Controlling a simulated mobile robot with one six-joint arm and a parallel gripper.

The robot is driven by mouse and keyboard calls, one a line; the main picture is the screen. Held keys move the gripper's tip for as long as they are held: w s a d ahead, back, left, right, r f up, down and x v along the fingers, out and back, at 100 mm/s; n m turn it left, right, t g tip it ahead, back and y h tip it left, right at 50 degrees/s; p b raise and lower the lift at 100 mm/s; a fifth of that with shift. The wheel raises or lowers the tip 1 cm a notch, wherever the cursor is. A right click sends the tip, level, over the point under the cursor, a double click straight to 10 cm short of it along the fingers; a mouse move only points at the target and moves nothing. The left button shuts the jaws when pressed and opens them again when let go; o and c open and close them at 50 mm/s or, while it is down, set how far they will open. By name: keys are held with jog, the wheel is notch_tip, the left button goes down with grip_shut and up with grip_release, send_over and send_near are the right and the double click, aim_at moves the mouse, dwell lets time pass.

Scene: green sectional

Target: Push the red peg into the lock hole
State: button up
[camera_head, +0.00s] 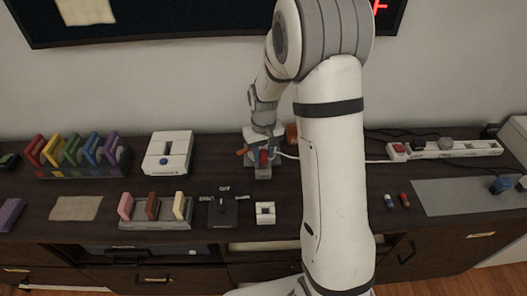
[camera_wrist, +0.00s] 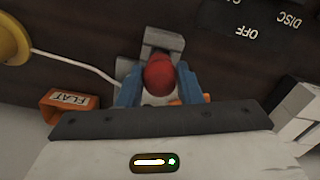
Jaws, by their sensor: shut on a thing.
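The red peg (camera_wrist: 159,72) is between the two blue fingers of my gripper (camera_wrist: 158,88) in the wrist view, its rounded red end showing. In the head view the red peg (camera_head: 264,156) is a small red spot at the gripper (camera_head: 262,150). A grey stepped block (camera_wrist: 163,40), seemingly the lock, lies right beside the peg; it also shows in the head view (camera_head: 263,172). The lock hole is hidden, and I cannot tell how deep the peg sits. My gripper is shut on the peg.
An orange block marked FLAT (camera_wrist: 72,103) and a white cable (camera_wrist: 75,62) lie close to the gripper. A black switch plate (camera_head: 222,212), a white box (camera_head: 168,153) and a power strip (camera_head: 455,149) stand on the dark cabinet top.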

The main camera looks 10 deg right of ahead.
jog(key=shift+f+b, duration=0.75)
jog(key=shift+f, duration=0.4)
jog(key=o, duration=1.1)
jog(key=shift+r, duration=0.1)
jog(key=shift+r, duration=0.15)
notch_tip(320, 180, up, 8)
jog(key=shift+f, duration=0.25)
